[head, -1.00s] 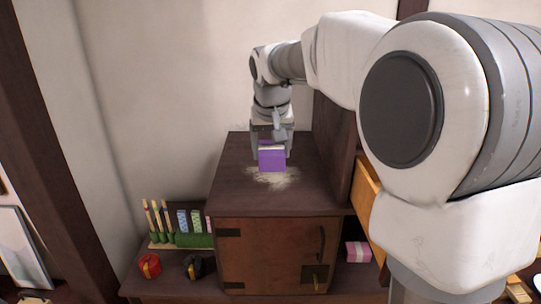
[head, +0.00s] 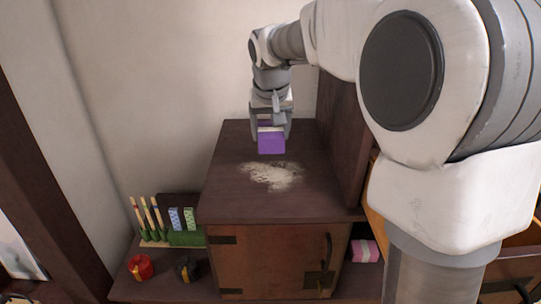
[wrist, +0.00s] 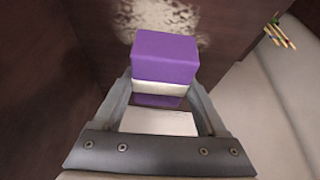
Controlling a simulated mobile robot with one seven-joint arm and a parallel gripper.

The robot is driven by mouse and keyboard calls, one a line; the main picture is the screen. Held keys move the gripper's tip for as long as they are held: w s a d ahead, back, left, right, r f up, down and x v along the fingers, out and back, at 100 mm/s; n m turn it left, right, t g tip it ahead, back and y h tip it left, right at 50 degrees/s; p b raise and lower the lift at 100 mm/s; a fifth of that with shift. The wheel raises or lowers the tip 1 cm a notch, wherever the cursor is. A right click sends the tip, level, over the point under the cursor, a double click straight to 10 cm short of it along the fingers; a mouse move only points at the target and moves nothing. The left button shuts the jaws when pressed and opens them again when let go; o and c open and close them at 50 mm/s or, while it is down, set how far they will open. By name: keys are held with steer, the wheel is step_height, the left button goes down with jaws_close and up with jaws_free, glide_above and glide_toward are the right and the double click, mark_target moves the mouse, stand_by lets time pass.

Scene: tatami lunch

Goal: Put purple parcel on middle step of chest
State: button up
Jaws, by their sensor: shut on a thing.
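The purple parcel (head: 271,143) is a small box with a pale band. My gripper (head: 270,130) is shut on it, with one finger on each side. The parcel also shows between the fingers in the wrist view (wrist: 165,58). It is over the back part of the dark brown top of the chest's middle step (head: 225,190). I cannot tell whether its underside touches the wood.
A pale powdery patch (head: 272,176) lies on the step top in front of the parcel. A taller dark panel (head: 345,140) rises on the right. A pink parcel (head: 364,251), a red item (head: 141,267) and a black item (head: 187,269) sit lower down.

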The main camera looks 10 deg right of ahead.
mark_target(271, 138)
step_height(271, 138, down, 8)
steer(key=shift+f, duration=0.15)
steer(key=shift+f, duration=0.1)
steer(key=o, duration=1.4)
steer(key=shift+s+r, duration=0.1)
steer(key=shift+r, duration=0.35)
steer(key=v, duration=1.1)
steer(key=shift+s, duration=0.15)
steer(key=shift+n+t+y, duration=0.5)
steer(key=shift+n, duration=0.3)
steer(key=s+f, duration=0.2)
steer(key=s, duration=0.6)
steer(key=s+d+f, duration=0.1)
steer(key=s+f, duration=0.1)
steer(key=s, duration=0.6)
steer(key=s+f, duration=0.1)
steer(key=s, duration=0.8)
steer(key=shift+d+f, duration=0.2)
steer(key=shift+f, duration=0.2)
